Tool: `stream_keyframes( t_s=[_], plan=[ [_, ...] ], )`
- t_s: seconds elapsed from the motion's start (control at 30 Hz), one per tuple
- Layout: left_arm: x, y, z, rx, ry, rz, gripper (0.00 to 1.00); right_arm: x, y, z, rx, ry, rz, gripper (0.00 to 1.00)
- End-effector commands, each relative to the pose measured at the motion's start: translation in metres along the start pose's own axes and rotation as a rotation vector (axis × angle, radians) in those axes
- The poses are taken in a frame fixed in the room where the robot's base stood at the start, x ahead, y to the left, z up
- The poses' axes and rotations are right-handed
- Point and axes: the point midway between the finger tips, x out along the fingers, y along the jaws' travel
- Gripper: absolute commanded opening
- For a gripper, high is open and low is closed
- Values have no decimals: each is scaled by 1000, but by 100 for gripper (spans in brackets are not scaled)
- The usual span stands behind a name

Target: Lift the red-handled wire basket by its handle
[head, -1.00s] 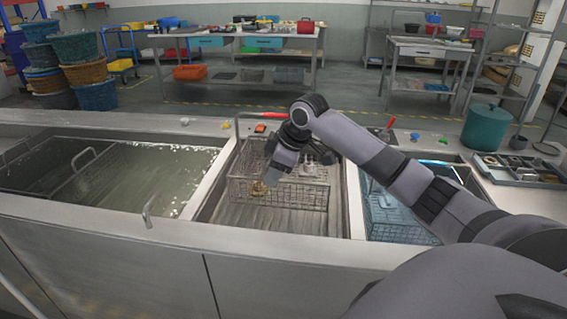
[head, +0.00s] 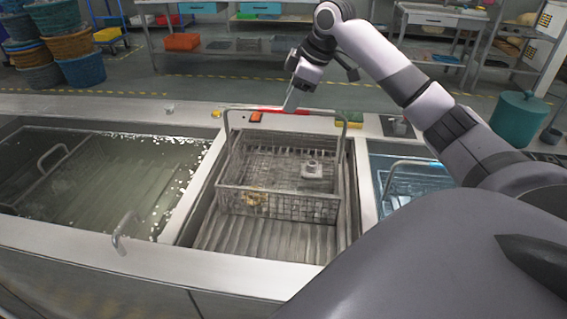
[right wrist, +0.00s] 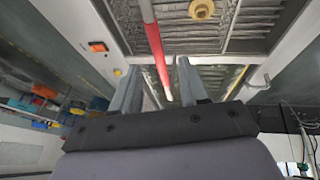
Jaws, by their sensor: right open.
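The wire basket (head: 278,202) stands in the middle tank. Its tall handle is upright, with a red grip (head: 270,110) along the top bar. My right gripper (head: 289,100) is open at the red grip, right of the grip's middle. In the right wrist view, the red grip (right wrist: 155,45) runs lengthwise through the gap between the fingers of my right gripper (right wrist: 160,68). I cannot tell how deep it sits between them. A brass piece (head: 251,197) and a grey fitting (head: 313,170) lie in the basket. My left gripper is out of view.
A water-filled tank (head: 95,205) with another handled basket lies to the left. A blue-lit tank (head: 408,180) with a basket lies to the right. An orange switch (head: 256,117) and a green-yellow block (head: 349,118) sit on the back ledge. A teal bin (head: 519,118) stands at right.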

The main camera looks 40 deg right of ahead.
Motion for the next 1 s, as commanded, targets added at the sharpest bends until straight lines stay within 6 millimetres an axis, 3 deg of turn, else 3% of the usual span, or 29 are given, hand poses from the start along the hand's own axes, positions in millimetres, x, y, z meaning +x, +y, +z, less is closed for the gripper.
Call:
stream_keyframes(
  t_s=[0.27, 0.7, 0.97, 1.0],
  plan=[
    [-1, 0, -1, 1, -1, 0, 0, 11, 0, 0, 0, -2, -3, 44],
    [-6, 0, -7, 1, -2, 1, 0, 67, -5, 2, 2, -1, 0, 44],
    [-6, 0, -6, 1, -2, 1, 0, 71, -5, 2, 2, 0, 2, 44],
    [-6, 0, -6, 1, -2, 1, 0, 71, -5, 2, 2, 0, 2, 38]
  ],
)
